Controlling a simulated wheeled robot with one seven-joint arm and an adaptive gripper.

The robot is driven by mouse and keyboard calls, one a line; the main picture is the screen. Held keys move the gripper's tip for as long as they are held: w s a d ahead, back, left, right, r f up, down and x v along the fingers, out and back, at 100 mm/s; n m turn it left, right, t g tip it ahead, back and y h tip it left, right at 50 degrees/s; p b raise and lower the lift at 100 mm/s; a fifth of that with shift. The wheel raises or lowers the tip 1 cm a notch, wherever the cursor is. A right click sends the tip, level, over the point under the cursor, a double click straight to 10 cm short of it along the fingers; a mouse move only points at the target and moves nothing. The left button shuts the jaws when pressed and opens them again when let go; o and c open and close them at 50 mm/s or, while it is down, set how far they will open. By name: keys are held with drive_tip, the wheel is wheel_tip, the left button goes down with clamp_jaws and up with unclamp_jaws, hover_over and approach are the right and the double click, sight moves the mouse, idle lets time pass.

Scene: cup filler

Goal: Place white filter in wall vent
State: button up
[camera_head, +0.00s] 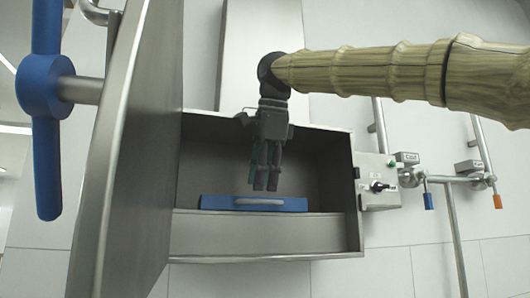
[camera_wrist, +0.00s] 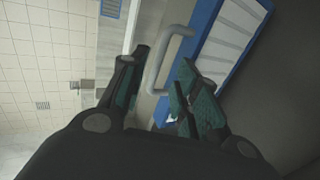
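The filter has a blue frame with a grey bar handle and lies inside the open metal wall box; its blue front (camera_head: 222,202) shows in the head view. In the wrist view its white slatted face (camera_wrist: 228,38), blue edge and grey handle (camera_wrist: 172,47) show. My gripper (camera_head: 265,186) reaches down into the box, its fingertips just above the handle. In the wrist view my gripper (camera_wrist: 164,58) has its fingers apart, with the handle between or just beyond the tips; I cannot tell if they touch it. The metal wall box (camera_head: 355,190), apparently the vent, has a ledge along its lower front.
The box's metal door (camera_head: 120,150) stands open at the left, with a blue turning handle (camera_head: 45,85) on it. A control box (camera_head: 378,182) with a knob is fixed at the right side. Pipes with a blue valve (camera_head: 428,201) and an orange valve (camera_head: 497,201) run farther right.

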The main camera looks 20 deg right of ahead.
drive_tip(key=b+v, duration=0.1)
drive_tip(key=v, duration=0.7)
drive_tip(key=shift+f, duration=0.1)
drive_tip(key=shift+a, duration=0.15)
